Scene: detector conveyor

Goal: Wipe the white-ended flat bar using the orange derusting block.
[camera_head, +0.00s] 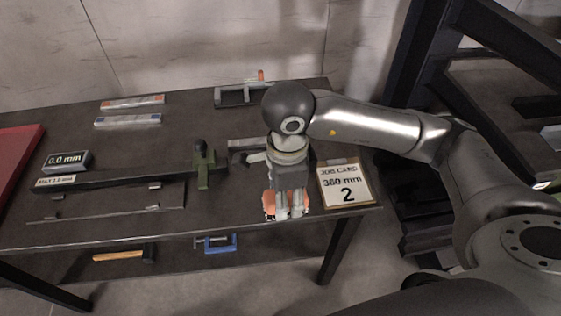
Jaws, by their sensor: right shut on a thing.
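My right gripper (283,207) points down over the front right part of the dark table. It is shut on the orange derusting block (268,203), which shows on both sides of the fingers; the fingers hide its middle. I cannot tell whether the block touches the table top. A thin flat bar (105,215) lies along the front left of the table, well left of the gripper. Its right end looks pale, but I cannot tell surely whether it is the white-ended one. My left gripper is not in view.
Two short bars, one with orange marks (132,103) and one with blue (127,120), lie at the back left. A job card (346,184) reading "360 mm" lies right of the gripper. A hammer (122,256) and blue clamp (216,243) are below.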

